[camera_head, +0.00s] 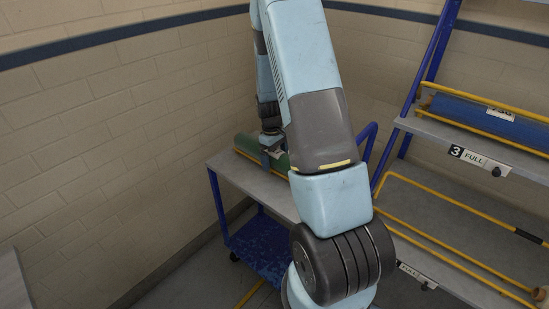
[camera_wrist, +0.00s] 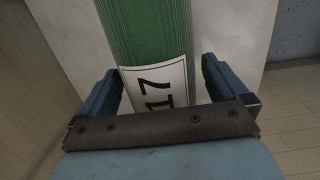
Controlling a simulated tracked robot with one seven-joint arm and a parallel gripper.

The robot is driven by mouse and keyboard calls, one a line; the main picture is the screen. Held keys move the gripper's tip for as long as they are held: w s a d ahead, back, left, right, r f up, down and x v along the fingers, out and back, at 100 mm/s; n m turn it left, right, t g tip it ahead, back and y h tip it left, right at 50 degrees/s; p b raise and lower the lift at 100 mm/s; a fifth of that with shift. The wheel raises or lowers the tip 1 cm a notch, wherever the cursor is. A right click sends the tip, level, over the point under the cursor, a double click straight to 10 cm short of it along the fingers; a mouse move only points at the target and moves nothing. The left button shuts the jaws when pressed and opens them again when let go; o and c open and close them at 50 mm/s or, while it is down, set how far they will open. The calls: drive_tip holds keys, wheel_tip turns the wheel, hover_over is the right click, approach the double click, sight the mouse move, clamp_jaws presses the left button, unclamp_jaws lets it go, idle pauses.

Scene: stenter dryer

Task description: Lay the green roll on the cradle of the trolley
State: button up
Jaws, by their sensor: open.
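The green roll (camera_head: 247,143) lies on top of the trolley (camera_head: 236,178), along a yellow cradle rail (camera_head: 261,166). My arm hides much of the roll, so its full seating in the cradle cannot be seen. In the wrist view the roll (camera_wrist: 146,35) runs away from me and carries a white label with black digits. My gripper (camera_wrist: 158,70) is open, with one blue finger on each side of the roll's labelled part and gaps visible beside it. In the head view my gripper (camera_head: 272,154) is at the roll, partly hidden by my arm.
A rack with blue uprights (camera_head: 430,60) stands at the right. Its upper shelf holds a blue roll (camera_head: 490,117) between yellow rails, above a "3 FULL" sign (camera_head: 480,160). A lower shelf (camera_head: 420,215) has yellow rails and no visible roll. A brick wall (camera_head: 110,130) is close behind the trolley.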

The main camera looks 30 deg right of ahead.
drive_tip(key=r, duration=0.4)
drive_tip(key=w+r, duration=0.1)
drive_tip(key=r, duration=0.7)
drive_tip(key=shift+w+a, duration=0.2)
drive_tip(key=shift+a, duration=0.1)
drive_tip(key=s+a+r+m+t, duration=0.15)
drive_tip(key=s+a+r, duration=0.3)
drive_tip(key=r, duration=0.45)
drive_tip(key=s+a+r+m+t, duration=0.1)
drive_tip(key=s+a+r+t, duration=0.15)
drive_tip(key=s+r, duration=0.5)
drive_tip(key=s+a+r+m+t, duration=0.1)
drive_tip(key=s+a+r, duration=0.2)
drive_tip(key=s, duration=0.4)
drive_tip(key=s+a+r+m+t, duration=0.1)
drive_tip(key=s+a+r, duration=0.2)
drive_tip(key=s+r, duration=0.3)
drive_tip(key=shift+s+t+y, duration=0.3)
drive_tip(key=shift+s+t, duration=0.1)
drive_tip(key=shift+s, duration=0.6)
drive_tip(key=shift+s, duration=0.1)
